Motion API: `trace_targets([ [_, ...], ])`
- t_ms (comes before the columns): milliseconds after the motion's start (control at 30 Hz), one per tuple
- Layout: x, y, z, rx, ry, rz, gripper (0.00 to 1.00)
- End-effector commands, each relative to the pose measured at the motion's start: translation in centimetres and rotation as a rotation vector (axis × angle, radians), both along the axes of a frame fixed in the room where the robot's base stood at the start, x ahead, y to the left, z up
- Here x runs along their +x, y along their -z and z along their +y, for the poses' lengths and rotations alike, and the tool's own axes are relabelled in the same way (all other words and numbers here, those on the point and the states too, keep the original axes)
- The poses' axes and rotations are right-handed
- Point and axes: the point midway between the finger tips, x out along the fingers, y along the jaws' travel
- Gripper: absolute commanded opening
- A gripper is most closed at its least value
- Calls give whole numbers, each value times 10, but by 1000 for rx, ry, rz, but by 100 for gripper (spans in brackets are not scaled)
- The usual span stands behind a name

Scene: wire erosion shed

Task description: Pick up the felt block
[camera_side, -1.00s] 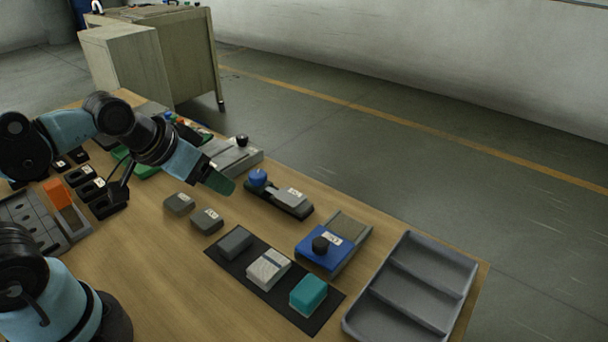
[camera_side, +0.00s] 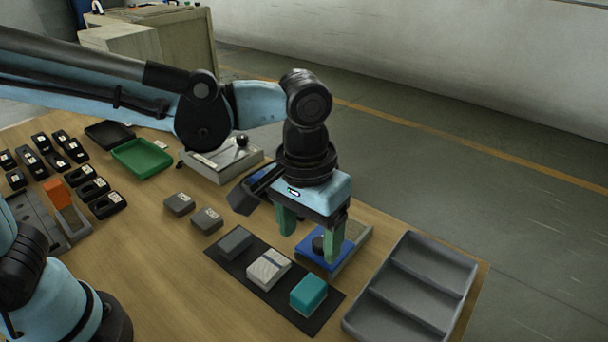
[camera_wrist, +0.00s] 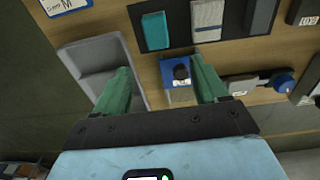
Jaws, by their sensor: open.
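Three blocks lie in a row on a black mat (camera_side: 322,312): a dark grey one (camera_side: 234,242), a pale streaked one (camera_side: 268,268) and a teal one (camera_side: 308,293). The dark grey block looks most like felt, but I cannot be sure. In the wrist view, the teal block (camera_wrist: 154,31), pale block (camera_wrist: 207,18) and dark grey block (camera_wrist: 261,14) show at the top, the last cut by the edge. My gripper (camera_side: 308,250) points down with its green fingers apart and empty, beyond the mat. In the wrist view, the gripper (camera_wrist: 160,64) has nothing between its fingers.
A blue fixture with a black knob (camera_side: 319,245) lies below my gripper, partly hidden by it. A grey compartment tray (camera_side: 447,257) stands empty at right. The wood in front of the mat is clear.

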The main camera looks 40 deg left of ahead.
Motion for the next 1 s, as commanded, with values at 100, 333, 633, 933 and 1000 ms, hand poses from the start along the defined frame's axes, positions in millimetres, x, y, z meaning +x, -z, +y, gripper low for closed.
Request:
trace_targets([
  [100,-3,4,-13,18,2,27,72],
  [333,-4,25,-16,23,-2,34,72],
  [633,-4,66,-15,22,-1,33,72],
  [933,-5,82,-13,22,-1,32,72],
  [1000,-7,90,-11,22,-1,32,72],
])
